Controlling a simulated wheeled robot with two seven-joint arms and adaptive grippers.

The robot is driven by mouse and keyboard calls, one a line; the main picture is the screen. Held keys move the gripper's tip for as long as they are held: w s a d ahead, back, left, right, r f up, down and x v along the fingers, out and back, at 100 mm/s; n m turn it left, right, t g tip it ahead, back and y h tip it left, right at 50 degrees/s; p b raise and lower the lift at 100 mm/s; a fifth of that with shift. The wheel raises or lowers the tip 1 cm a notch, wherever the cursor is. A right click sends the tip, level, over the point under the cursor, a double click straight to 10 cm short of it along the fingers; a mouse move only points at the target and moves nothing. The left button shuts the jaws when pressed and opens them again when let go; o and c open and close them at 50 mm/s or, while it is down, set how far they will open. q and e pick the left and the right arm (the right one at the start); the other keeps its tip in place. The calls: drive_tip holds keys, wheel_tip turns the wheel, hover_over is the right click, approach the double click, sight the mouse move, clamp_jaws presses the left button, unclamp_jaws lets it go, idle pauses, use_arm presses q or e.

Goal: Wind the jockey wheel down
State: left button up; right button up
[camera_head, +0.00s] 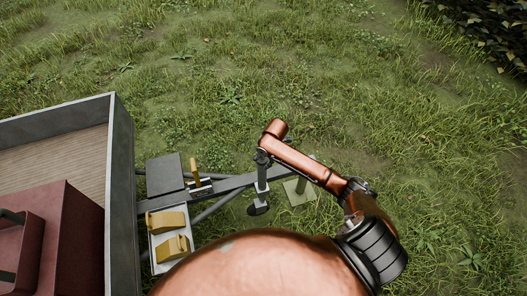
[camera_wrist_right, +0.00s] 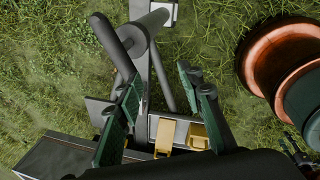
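The jockey wheel's grey upright post (camera_head: 261,180) stands beside the trailer's drawbar (camera_head: 232,184), with a dark foot or wheel low down. Its dark crank (camera_wrist_right: 110,38) shows at the upper left of the right wrist view, on top of the thick grey tube (camera_wrist_right: 150,27). My right gripper (camera_wrist_right: 160,76) has its two green-padded fingers spread apart with nothing between them. The crank lies beyond and left of the fingers, apparently apart from them. In the head view my copper right arm reaches over the drawbar, and its fingers cannot be made out. My left gripper is not in view.
The trailer bed (camera_head: 122,180) fills the left side and carries a red box (camera_head: 75,235). Two yellow wedges (camera_head: 168,221) sit in a pale tray by the drawbar. A yellow-handled lever (camera_head: 195,170) stands on the drawbar. Open grass (camera_head: 200,80) lies beyond.

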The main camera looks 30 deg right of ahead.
drive_tip(key=w+d+r+n, duration=0.2)
drive_tip(key=w+d+r, duration=0.1)
drive_tip(key=w+d, duration=0.15)
drive_tip(key=x, duration=0.6)
drive_tip(key=shift+w+a+f, duration=0.2)
drive_tip(key=shift+w+f, duration=0.05)
drive_tip(key=shift+w, duration=0.05)
drive_tip(key=shift+w+f, duration=0.1)
drive_tip(key=shift+f, duration=0.4)
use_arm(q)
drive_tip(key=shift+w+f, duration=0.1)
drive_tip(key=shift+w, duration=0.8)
use_arm(e)
drive_tip(key=shift+c, duration=0.7)
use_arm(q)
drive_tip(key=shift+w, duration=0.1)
use_arm(e)
clamp_jaws()
